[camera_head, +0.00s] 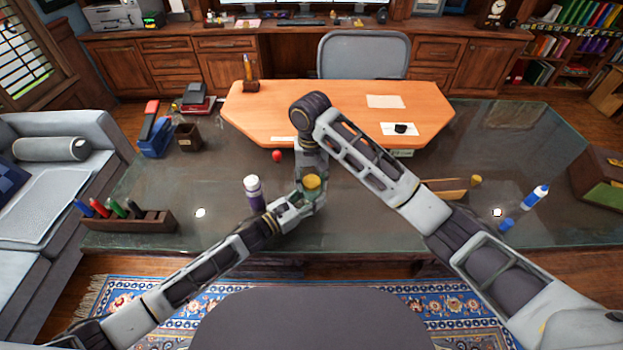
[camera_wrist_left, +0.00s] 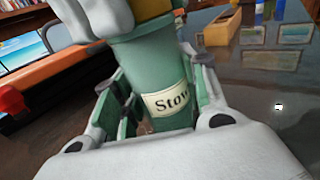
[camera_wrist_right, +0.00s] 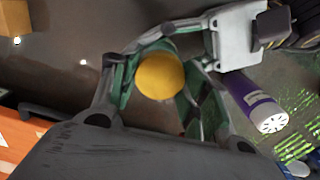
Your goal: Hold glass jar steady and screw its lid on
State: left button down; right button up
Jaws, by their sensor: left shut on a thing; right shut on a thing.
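The glass jar (camera_wrist_left: 160,65) is greenish with a cream label whose visible letters read "Stow". It stands roughly upright between the fingers of my left gripper (camera_wrist_left: 160,105), which is shut on its body. The yellow lid (camera_head: 312,182) is at the top of the jar; it also shows as a round disc in the right wrist view (camera_wrist_right: 160,76). My right gripper (camera_wrist_right: 160,85) reaches in from above and is shut on the lid. Its fingers hide the lid's lower edge, so I cannot tell how the lid meets the jar's rim.
A purple bottle with a white cap (camera_head: 253,192) stands close left of the jar. A red ball-like thing (camera_head: 277,156) is behind it. A wooden holder with markers (camera_head: 127,219) is at the left.

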pick_arm(q)
jog(key=shift+s+f, duration=0.1)
pick_arm(e)
jog(key=m, duration=1.2)
jog(key=shift+m, duration=0.3)
jog(key=o, duration=1)
jog(key=shift+r, duration=0.1)
jog(key=shift+w+r, duration=0.1)
jog(key=shift+r, duration=5.8)
pick_arm(q)
jog(key=c, duration=0.7)
grip_release()
